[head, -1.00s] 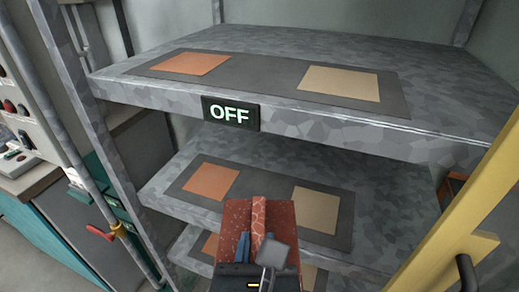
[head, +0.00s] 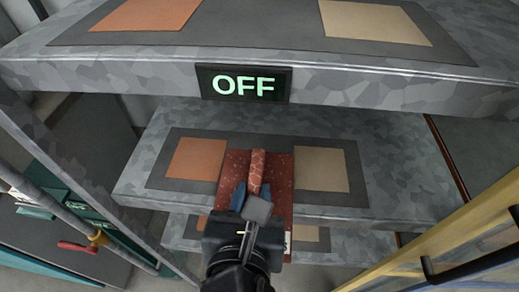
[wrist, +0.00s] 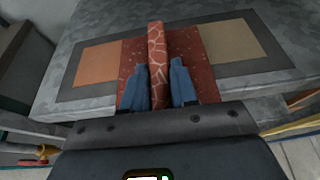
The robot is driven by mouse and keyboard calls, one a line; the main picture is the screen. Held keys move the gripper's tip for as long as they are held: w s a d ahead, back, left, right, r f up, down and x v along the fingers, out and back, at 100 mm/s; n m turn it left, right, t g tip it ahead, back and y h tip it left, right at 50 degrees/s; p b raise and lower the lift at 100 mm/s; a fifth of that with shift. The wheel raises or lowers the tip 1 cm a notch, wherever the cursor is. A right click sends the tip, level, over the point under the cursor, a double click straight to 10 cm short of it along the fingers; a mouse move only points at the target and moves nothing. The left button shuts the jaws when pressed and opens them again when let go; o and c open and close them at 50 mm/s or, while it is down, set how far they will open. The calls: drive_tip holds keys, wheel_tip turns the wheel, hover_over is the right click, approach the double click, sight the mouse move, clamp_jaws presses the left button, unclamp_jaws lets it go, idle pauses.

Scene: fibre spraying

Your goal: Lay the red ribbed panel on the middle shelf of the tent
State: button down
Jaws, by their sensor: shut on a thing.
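The red ribbed panel (head: 281,180) is in my gripper (head: 253,200), whose blue fingers are shut on the panel's raised rib. In the head view the panel overlaps the middle shelf (head: 385,150) between an orange square (head: 197,158) and a tan square (head: 321,169) on a dark mat. The wrist view shows the panel (wrist: 190,62) over the same mat (wrist: 262,36), with the fingers (wrist: 158,88) on either side of the rib. The panel's near part sticks out past the shelf's front edge. I cannot tell whether the panel touches the shelf.
The top shelf (head: 350,88) carries an OFF sign (head: 243,84) on its front edge. A lower shelf (head: 340,241) shows beneath. A yellow door frame (head: 450,230) with a dark handle stands at right. A pipe with a red-handled valve (head: 78,247) is at left.

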sight(259, 156)
drive_tip(key=w, duration=0.5)
drive_tip(key=w+p, duration=0.1)
drive_tip(key=w, duration=0.4)
drive_tip(key=shift+w+d, duration=0.2)
drive_tip(key=shift+w, duration=0.2)
drive_tip(key=shift+f, duration=1.65)
drive_tip(key=c, duration=0.9)
unclamp_jaws()
drive_tip(key=shift+f, duration=0.2)
drive_tip(key=shift+r, duration=0.1)
drive_tip(key=v, duration=1.2)
